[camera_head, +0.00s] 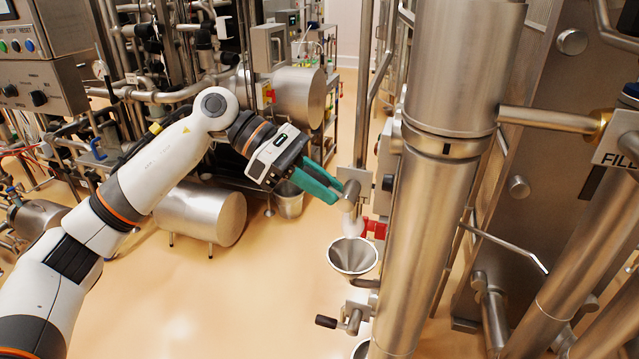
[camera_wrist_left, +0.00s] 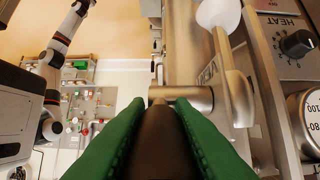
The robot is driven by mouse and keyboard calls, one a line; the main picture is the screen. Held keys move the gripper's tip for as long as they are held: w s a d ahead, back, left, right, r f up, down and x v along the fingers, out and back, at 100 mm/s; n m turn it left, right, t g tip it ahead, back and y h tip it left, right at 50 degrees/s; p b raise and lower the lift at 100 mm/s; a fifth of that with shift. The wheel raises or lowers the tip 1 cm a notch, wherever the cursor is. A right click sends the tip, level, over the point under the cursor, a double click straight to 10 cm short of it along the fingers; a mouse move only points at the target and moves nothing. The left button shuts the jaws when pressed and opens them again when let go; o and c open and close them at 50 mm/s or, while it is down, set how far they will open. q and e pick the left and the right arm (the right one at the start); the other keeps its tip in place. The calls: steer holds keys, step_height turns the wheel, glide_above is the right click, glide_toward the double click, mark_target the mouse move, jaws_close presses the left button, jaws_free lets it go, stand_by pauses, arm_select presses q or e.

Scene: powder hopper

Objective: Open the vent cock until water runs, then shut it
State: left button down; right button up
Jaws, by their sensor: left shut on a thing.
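My left gripper (camera_head: 335,188) has green fingers and reaches in from the left to a steel cock (camera_head: 351,192) on a vertical pipe. It is shut on the cock's dark handle (camera_wrist_left: 172,150), which lies between both fingers in the left wrist view. The handle runs to the steel cock body (camera_wrist_left: 186,98). Below the cock a steel funnel (camera_head: 353,256) opens upward. A whitish patch (camera_head: 351,226) shows between cock and funnel; I cannot tell whether it is running water or a solid part. My right gripper is not in view.
A tall steel column (camera_head: 430,230) stands close to the right of the cock. A second cock with a black handle (camera_head: 326,321) sits below. A red part (camera_head: 375,229) is beside the funnel. Open floor (camera_head: 230,300) lies to the lower left.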

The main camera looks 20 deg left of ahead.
arm_select(q)
steer(key=y, duration=0.1)
steer(key=d+r+y+p, duration=0.1)
steer(key=y, duration=0.1)
steer(key=shift+r, duration=0.25)
steer(key=shift+d+r+y+p, duration=0.15)
steer(key=shift+y+p, duration=0.15)
steer(key=shift+y, duration=0.35)
steer(key=shift+d+f+y+p, duration=0.15)
steer(key=shift+y+p, duration=0.15)
steer(key=shift+y, duration=0.35)
steer(key=shift+r, duration=0.1)
steer(key=c, duration=1.3)
jaws_free()
steer(key=shift+o, duration=0.2)
steer(key=b+v, duration=0.2)
steer(key=v, duration=1)
steer(key=shift+d, duration=0.25)
